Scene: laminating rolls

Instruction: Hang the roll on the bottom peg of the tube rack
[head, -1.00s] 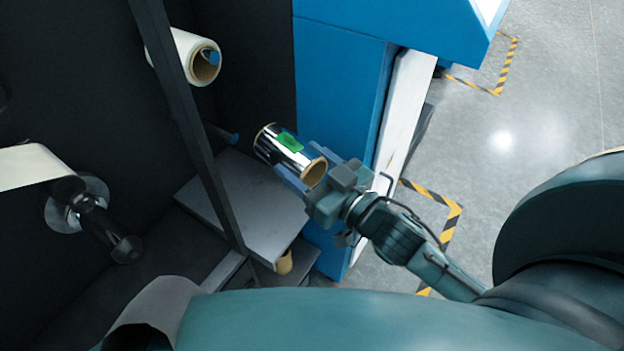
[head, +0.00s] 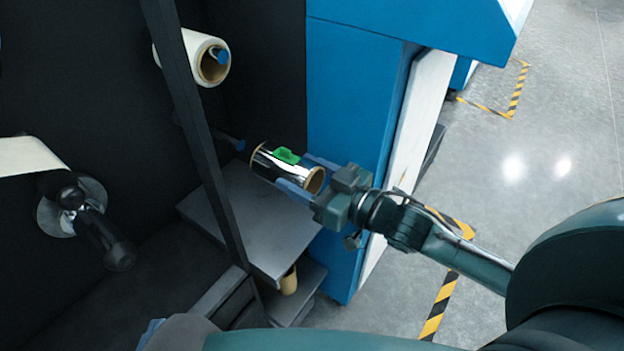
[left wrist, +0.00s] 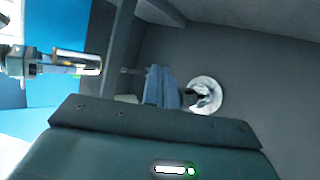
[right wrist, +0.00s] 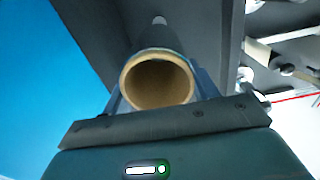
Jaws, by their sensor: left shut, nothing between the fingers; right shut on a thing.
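The silver roll (head: 272,166), with a green label and a brown core, is held by my right gripper (head: 306,177), which is shut on its near end. The tube rack's lower peg (head: 232,142), dark with a blue tip, is bare, just left of and apart from the roll. The upper peg (head: 222,56) carries a cream roll (head: 192,50). In the right wrist view the held roll's open core (right wrist: 158,82) faces me and hides most of what lies beyond. My left gripper (left wrist: 162,86) is shut and empty in the left wrist view; the roll also shows there (left wrist: 82,63).
A grey shelf (head: 262,225) lies below the roll, with a brown core (head: 289,281) under it. A dark upright post (head: 195,120) stands left of the peg. A blue cabinet (head: 350,130) is close on the right. A round-flanged spindle (head: 75,205) stands at left.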

